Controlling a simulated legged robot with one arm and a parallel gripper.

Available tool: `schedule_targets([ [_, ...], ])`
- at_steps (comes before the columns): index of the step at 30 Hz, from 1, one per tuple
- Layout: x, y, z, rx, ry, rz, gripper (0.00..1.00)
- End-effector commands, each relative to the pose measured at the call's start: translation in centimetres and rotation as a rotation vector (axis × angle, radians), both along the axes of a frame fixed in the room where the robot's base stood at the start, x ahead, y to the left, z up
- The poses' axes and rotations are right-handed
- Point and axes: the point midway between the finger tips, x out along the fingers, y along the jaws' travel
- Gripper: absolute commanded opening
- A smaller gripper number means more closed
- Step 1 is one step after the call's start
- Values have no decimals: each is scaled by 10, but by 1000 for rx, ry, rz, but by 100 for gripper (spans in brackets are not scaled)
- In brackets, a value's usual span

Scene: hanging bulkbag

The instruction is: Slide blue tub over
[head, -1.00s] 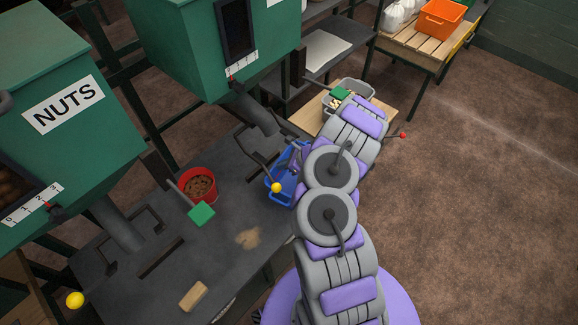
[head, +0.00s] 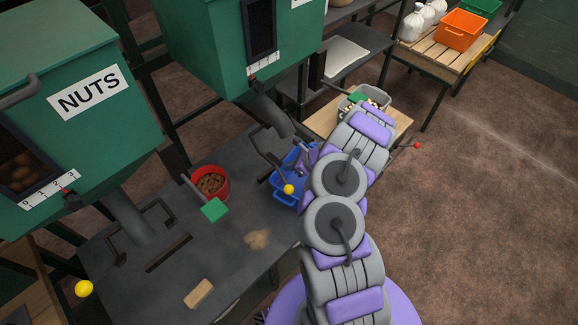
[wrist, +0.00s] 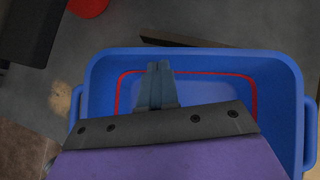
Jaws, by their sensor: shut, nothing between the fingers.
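The blue tub (head: 283,196) stands on the dark bench under the spout of the second green hopper, partly hidden by my arm in the head view. In the wrist view the tub (wrist: 97,85) fills the middle and right, with a red line around its inside and a handle at each end. It looks empty where I can see inside. My gripper (wrist: 159,68) is shut and empty, with its fingertips over the tub's opening. I cannot tell how deep they reach or whether they touch the tub. In the head view the fingers are hidden behind my arm.
A wooden block (head: 199,293) and a tan spill (head: 258,239) lie on the bench (head: 205,250). A grey bin (head: 374,97) sits on a wooden stand beyond. Floor at right is clear.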

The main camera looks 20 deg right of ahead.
Motion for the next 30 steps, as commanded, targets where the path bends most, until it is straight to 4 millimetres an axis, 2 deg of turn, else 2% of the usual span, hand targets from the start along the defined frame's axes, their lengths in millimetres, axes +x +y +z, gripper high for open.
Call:
schedule_targets([
  [6,-21,-20,4,1,1,0,0],
  [12,-43,-40,39,-3,-2,-1,0],
  [18,-61,-50,61,-7,2,0,0],
  [23,-68,-59,68,-4,2,1,0],
  [30,-70,-63,69,0,2,3,0],
])
